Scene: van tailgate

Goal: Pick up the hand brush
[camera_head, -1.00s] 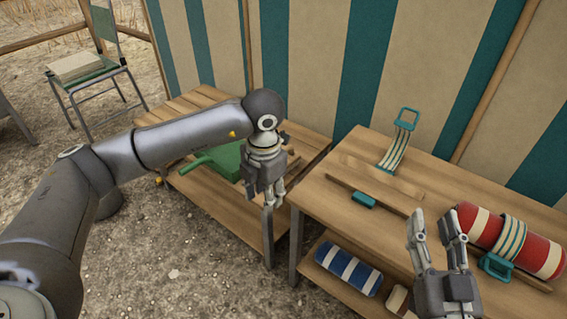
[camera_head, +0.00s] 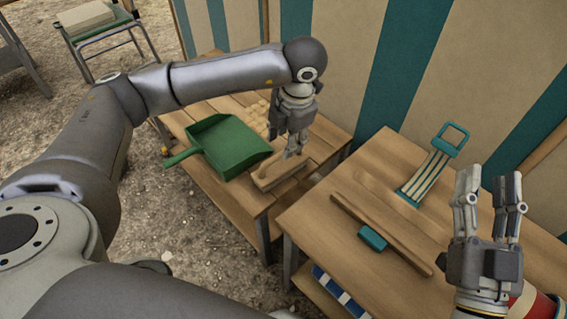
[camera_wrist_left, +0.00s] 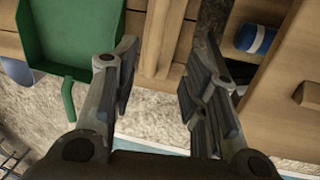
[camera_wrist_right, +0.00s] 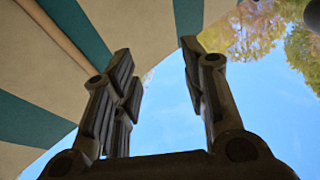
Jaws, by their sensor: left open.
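A pale wooden bar-like thing (camera_head: 277,174), which looks like the hand brush, lies on the lower wooden bench to the right of the green dustpan (camera_head: 222,142). Its bristles cannot be made out. My left gripper (camera_head: 294,151) points down over its far end, open and seemingly empty; any contact cannot be told. In the left wrist view, the open left gripper (camera_wrist_left: 165,72) has wood between and beyond its fingers, with the dustpan (camera_wrist_left: 70,35) at left. My right gripper (camera_head: 489,185) points up, open and empty, at right; the right wrist view shows its fingers (camera_wrist_right: 160,72) apart against sky.
A higher wooden table (camera_head: 320,222) stands at right. Striped cloth walls the back. A chair stands at far left.

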